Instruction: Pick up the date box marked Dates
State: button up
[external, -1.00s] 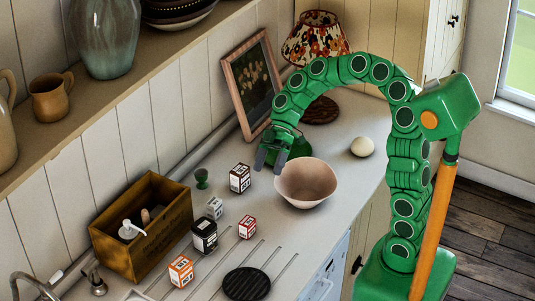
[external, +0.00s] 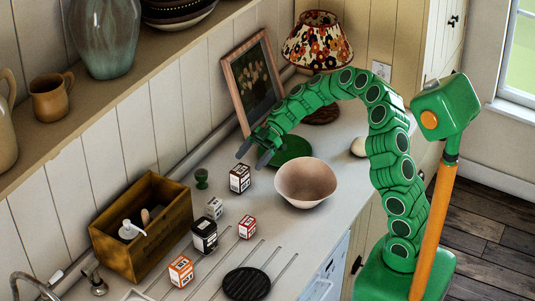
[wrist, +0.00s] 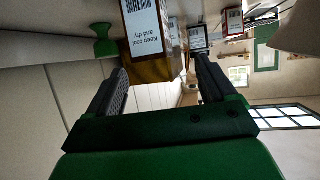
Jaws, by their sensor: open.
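Several small labelled boxes stand on the counter, and the word Dates cannot be read on any of them. The nearest to my gripper is a white-labelled box with a dark top (external: 240,179). In the wrist view a box with a barcode and "Keep cool and dry" (wrist: 148,32) stands ahead of the fingers, apparently this same one. My gripper (external: 252,157) is open and empty, just behind and above that box in the external view. In the wrist view its fingers (wrist: 162,78) are spread apart with nothing between them.
A green egg cup (external: 201,179) stands left of the nearest box, and a pink bowl (external: 308,184) to its right. A small grey box (external: 214,208), black container (external: 204,236), red box (external: 247,228) and orange box (external: 181,271) stand nearer the wooden crate (external: 142,254).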

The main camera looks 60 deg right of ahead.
aim_at(244, 166)
jog(key=shift+w+d+f+x, duration=0.1)
jog(key=shift+x, duration=0.9)
jog(key=shift+w+d+f+x, duration=0.1)
jog(key=shift+x, duration=0.95)
jog(key=shift+w+f+x, duration=0.1)
jog(key=shift+w+x, duration=0.05)
jog(key=shift+x, duration=0.85)
jog(key=c, duration=1.3)
